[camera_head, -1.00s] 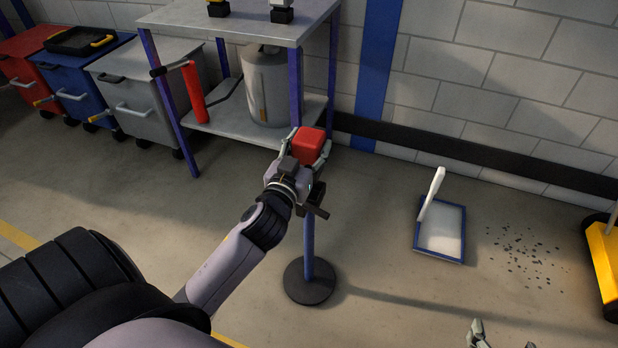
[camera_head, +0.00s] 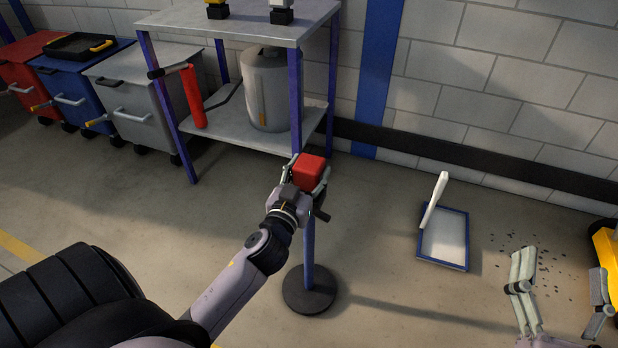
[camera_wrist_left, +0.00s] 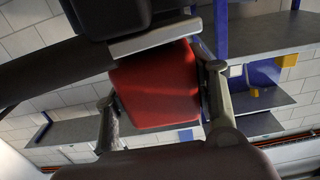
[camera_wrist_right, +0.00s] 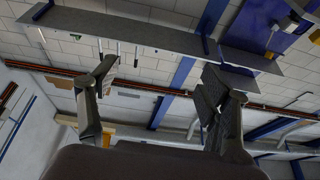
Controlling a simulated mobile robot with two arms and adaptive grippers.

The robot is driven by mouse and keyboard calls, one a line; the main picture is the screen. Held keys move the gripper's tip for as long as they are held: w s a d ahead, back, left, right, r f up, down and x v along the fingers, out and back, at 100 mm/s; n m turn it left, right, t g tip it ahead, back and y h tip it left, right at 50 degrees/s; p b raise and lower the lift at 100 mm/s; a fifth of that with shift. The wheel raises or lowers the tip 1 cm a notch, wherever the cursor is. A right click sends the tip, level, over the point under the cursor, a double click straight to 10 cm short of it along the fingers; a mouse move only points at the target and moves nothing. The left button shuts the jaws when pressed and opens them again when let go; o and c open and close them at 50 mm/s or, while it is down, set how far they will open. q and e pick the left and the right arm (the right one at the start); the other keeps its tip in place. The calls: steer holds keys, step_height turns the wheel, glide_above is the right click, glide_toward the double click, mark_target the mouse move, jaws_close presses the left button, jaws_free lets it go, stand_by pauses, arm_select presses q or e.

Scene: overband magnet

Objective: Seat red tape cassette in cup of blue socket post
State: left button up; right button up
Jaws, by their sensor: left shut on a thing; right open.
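The red tape cassette (camera_head: 309,171) is held between the fingers of my left gripper (camera_head: 308,176), at the top of the blue socket post. It also fills the middle of the left wrist view (camera_wrist_left: 157,88), between both fingers. The blue socket post (camera_head: 309,250) stands upright on a round dark base (camera_head: 309,290). Its cup is mostly hidden behind my gripper, so I cannot tell whether the cassette is inside it or above it. My right gripper (camera_head: 562,285) is open and empty at the lower right. Its spread fingers also show in the right wrist view (camera_wrist_right: 160,100).
A grey shelf table (camera_head: 240,24) with a canister (camera_head: 270,90) and a red cylinder (camera_head: 193,95) stands behind. A blue-rimmed tray (camera_head: 467,243) and dark scraps lie on the floor at right. A yellow object (camera_head: 606,250) is at the right edge. Bins stand at back left.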

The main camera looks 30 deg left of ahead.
arm_select(q)
steer(key=shift+f, duration=0.45)
arm_select(e)
steer(key=shift+s+r+t+y, duration=0.15)
steer(key=shift+s+r+t, duration=0.15)
steer(key=shift+r, duration=0.25)
steer(key=shift+s+r+t+y, duration=0.15)
steer(key=shift+r+t, duration=0.15)
steer(key=shift+r, duration=0.2)
arm_select(q)
steer(key=shift+f, duration=0.1)
steer(key=o, duration=1.3)
arm_select(e)
steer(key=shift+s+r, duration=0.15)
steer(key=shift+r, duration=0.1)
